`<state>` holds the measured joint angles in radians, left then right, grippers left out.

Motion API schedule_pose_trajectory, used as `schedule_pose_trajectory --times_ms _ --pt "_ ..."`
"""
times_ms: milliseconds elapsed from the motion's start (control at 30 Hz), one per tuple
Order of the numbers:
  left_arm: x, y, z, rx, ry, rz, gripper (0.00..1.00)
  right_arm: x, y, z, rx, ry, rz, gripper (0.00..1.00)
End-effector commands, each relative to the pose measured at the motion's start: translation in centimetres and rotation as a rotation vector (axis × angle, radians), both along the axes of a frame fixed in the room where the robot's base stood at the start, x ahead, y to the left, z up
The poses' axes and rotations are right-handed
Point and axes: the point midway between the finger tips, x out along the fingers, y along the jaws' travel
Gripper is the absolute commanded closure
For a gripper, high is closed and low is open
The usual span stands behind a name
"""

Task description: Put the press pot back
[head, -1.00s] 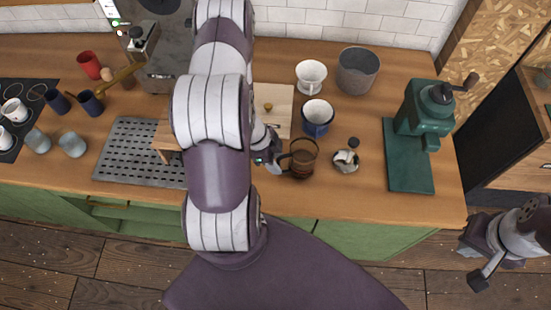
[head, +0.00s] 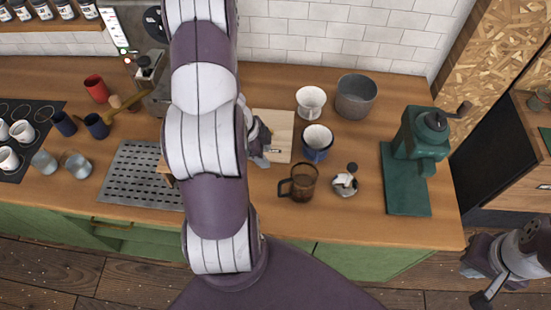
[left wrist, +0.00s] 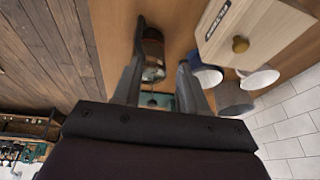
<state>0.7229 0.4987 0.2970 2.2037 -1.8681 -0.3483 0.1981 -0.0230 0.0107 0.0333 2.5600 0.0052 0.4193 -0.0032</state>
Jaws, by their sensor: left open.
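The press pot (head: 302,183), a brown glass jug with a dark handle on its left, stands upright on the wooden counter. Its plunger lid (head: 344,181) appears to be the metal piece just to its right. My left gripper (head: 265,150) is open and empty, behind and left of the pot, apart from it. In the left wrist view the pot (left wrist: 152,45) shows between the two spread fingers (left wrist: 160,55), beyond them. My right gripper (head: 482,290) hangs low at the right edge, off the counter; its jaws are unclear.
A light wooden box (head: 278,128) stands by my left gripper; its knob shows in the left wrist view. A blue-white cup (head: 317,142), a white cup (head: 310,102) and a grey bin (head: 355,96) stand behind the pot. A green grinder (head: 418,140) stands right. A drip grate (head: 140,172) lies left.

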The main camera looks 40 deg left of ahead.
Motion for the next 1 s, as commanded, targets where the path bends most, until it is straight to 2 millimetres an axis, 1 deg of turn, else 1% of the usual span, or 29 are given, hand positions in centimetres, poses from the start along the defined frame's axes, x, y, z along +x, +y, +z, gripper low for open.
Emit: schedule_pose_trajectory --times_ms 33,67,100,167,200,267,300,367,400,433,500,533,633,1000 --pt "1.8 -0.2 1.6 0.066 -0.022 0.071 0.57 0.0 0.0 0.0 0.000 0.000 0.000 1.00" --pt "2.9 -0.2 2.7 0.111 -0.035 0.140 0.57 0.0 0.0 0.0 0.000 0.000 0.000 1.00" --pt "3.9 -0.7 4.4 0.164 -0.046 0.242 0.57 0.0 0.0 0.0 0.000 0.000 0.000 1.00" --pt "4.3 -2.0 6.8 0.214 -0.046 0.405 0.57 0.0 0.0 0.0 0.000 0.000 0.000 1.00" --pt "4.0 -3.3 8.2 0.224 -0.032 0.509 0.57 0.0 0.0 -0.1 0.000 0.000 0.000 1.00" --pt "2.8 -5.7 9.9 0.209 0.007 0.647 0.57 0.0 0.0 -0.1 0.000 0.000 0.000 1.00" --pt "1.8 -7.5 10.7 0.185 0.042 0.723 0.57 0.0 0.0 -0.1 0.000 0.000 0.000 1.00" --pt "0.2 -10.1 11.6 0.139 0.100 0.812 0.57 0.0 0.0 -0.1 0.000 0.000 0.000 1.00" --pt "-0.8 -11.7 12.0 0.108 0.137 0.853 0.57 0.0 0.0 -0.1 0.000 0.000 0.000 1.00" --pt "-1.4 -12.6 12.3 0.088 0.162 0.879 0.57 0.0 0.0 -0.1 0.000 0.000 0.000 1.00" --pt "-2.4 -14.2 12.7 0.052 0.205 0.916 0.57 0.0 0.0 -0.1 0.000 0.000 0.000 1.00" --pt "-2.7 -14.6 12.8 0.042 0.216 0.925 0.57 0.0 0.0 -0.1 0.000 0.000 0.000 1.00" --pt "-3.0 -15.1 12.9 0.031 0.234 0.939 0.57 0.0 0.0 -0.1 0.000 0.000 0.000 1.00" --pt "-2.9 -15.0 12.8 0.032 0.231 0.940 0.57 0.0 0.0 0.0 0.000 0.000 0.000 1.00"
